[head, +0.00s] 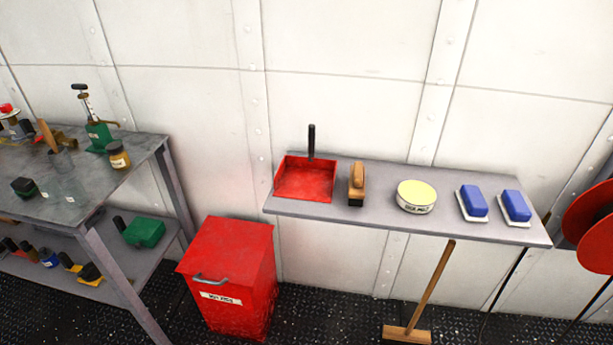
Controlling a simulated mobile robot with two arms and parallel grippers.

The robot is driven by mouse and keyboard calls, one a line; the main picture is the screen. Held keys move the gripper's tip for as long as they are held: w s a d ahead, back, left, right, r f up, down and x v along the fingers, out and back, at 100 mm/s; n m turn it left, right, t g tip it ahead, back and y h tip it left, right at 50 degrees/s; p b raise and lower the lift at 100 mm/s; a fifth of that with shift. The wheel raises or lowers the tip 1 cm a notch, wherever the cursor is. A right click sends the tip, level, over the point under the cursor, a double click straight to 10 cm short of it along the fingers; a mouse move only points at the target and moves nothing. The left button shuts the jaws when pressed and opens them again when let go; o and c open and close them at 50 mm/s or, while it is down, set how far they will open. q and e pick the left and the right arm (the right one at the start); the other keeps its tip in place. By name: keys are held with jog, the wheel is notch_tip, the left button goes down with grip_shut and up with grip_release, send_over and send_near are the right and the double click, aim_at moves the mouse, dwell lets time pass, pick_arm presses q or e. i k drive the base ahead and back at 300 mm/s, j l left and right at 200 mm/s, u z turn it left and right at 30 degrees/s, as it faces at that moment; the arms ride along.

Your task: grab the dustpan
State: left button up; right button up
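The red dustpan (304,181) lies at the left end of a grey wall shelf (340,215). Its black handle (311,140) points up and back toward the white wall. A wooden brush (356,184) stands on the shelf just right of the dustpan, a small gap apart. Neither of my grippers is in the head view.
Right along the shelf are a round yellow-topped tin (416,196) and two blue-and-white blocks (472,203). Below stand a red bin (228,275) and a wooden broom (432,290). A cluttered metal table (120,180) is at left, a red reel (590,230) at right.

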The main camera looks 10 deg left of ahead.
aim_at(310, 178)
jog(key=i+j, duration=0.15)
jog(key=j, duration=0.2)
jog(key=i+j, duration=0.15)
jog(key=j, duration=0.15)
jog(key=i+j, duration=0.15)
jog(key=j, duration=0.2)
jog(key=i+j+u, duration=0.1)
jog(key=j, duration=0.2)
